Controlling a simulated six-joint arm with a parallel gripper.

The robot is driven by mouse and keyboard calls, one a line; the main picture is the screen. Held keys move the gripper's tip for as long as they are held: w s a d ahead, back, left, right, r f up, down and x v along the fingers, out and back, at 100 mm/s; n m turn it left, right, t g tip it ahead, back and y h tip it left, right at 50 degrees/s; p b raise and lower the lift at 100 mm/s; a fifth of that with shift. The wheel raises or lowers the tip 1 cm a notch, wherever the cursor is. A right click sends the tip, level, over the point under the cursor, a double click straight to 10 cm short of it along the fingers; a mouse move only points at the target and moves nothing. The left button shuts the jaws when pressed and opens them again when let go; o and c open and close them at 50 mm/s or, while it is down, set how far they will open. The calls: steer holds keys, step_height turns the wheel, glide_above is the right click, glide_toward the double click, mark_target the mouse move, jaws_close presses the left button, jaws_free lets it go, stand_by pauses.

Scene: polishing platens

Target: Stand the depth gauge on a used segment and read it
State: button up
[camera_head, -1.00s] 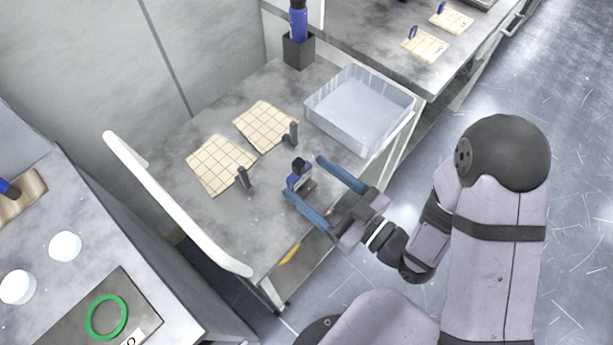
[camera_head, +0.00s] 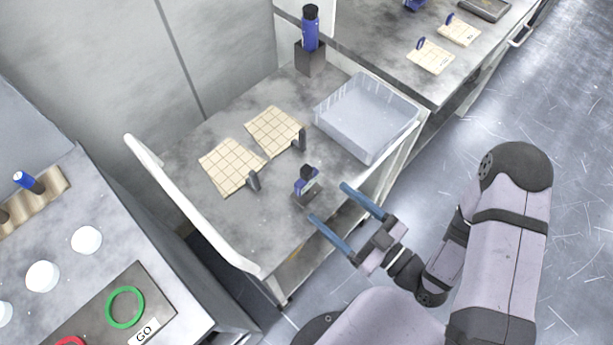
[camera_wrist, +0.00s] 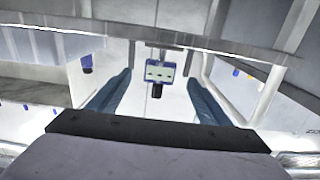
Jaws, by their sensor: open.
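The depth gauge (camera_head: 306,182), small with a blue body and black top, stands upright on the grey cart top (camera_head: 262,222), on a dark base. In the wrist view the gauge (camera_wrist: 160,72) shows a blue-framed face with small dark marks, too small to read. Two tan gridded segments, one nearer (camera_head: 230,165) and one farther (camera_head: 274,130), lie on the cart left of the gauge, each with a dark upright piece at its right corner. My gripper (camera_head: 329,202) is open and empty, its blue fingers apart and pointing at the gauge from the cart's front right side.
A clear bin (camera_head: 368,115) stands at the cart's right end. A blue bottle sits in a dark holder (camera_head: 311,58) at the back. A white rail (camera_head: 185,205) bounds the left edge. Another bench (camera_head: 400,70) holds more tan pieces. A left bench holds a green ring (camera_head: 125,307).

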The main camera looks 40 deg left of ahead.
mark_target(310, 186)
steer(key=shift+d, duration=0.15)
steer(key=shift+a+p, duration=0.4)
steer(key=shift+a, duration=0.65)
steer(key=shift+a, duration=0.1)
steer(key=shift+s+a+r+p, duration=0.1)
steer(key=shift+a+p, duration=0.35)
steer(key=shift+a, duration=0.1)
steer(key=a+p, duration=0.1)
steer(key=a, duration=0.1)
steer(key=shift+a+r, duration=0.1)
steer(key=shift+a, duration=0.3)
steer(key=shift+a+p, duration=0.3)
steer(key=shift+a, duration=0.3)
